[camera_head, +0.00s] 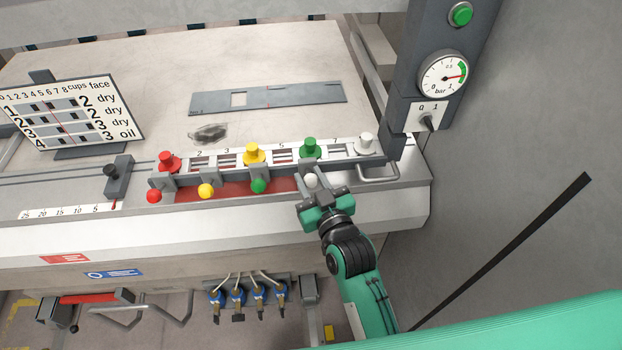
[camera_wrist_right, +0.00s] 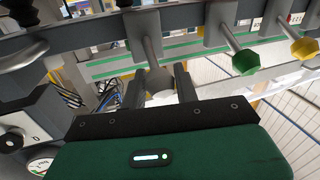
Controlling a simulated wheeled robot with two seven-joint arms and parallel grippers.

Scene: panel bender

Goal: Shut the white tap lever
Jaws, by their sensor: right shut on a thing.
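The white tap lever is the rightmost of the row of ball-ended levers at the front of the rail; its white ball (camera_head: 310,180) shows between my right gripper's fingers. My right gripper (camera_head: 314,190) reaches up from below in the head view and is shut on this ball. In the right wrist view the pale lever end (camera_wrist_right: 160,86) sits between the two dark fingers of the right gripper (camera_wrist_right: 160,92). The fingers partly cover the lever. My left gripper is in neither view.
Red (camera_head: 154,196), yellow (camera_head: 206,191) and green (camera_head: 258,186) levers stand to the left. Coloured cups line the rail behind, with a white cup (camera_head: 366,143) at the right. A post with a gauge (camera_head: 443,76) rises at the right. A numbered sign (camera_head: 75,118) stands at the left.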

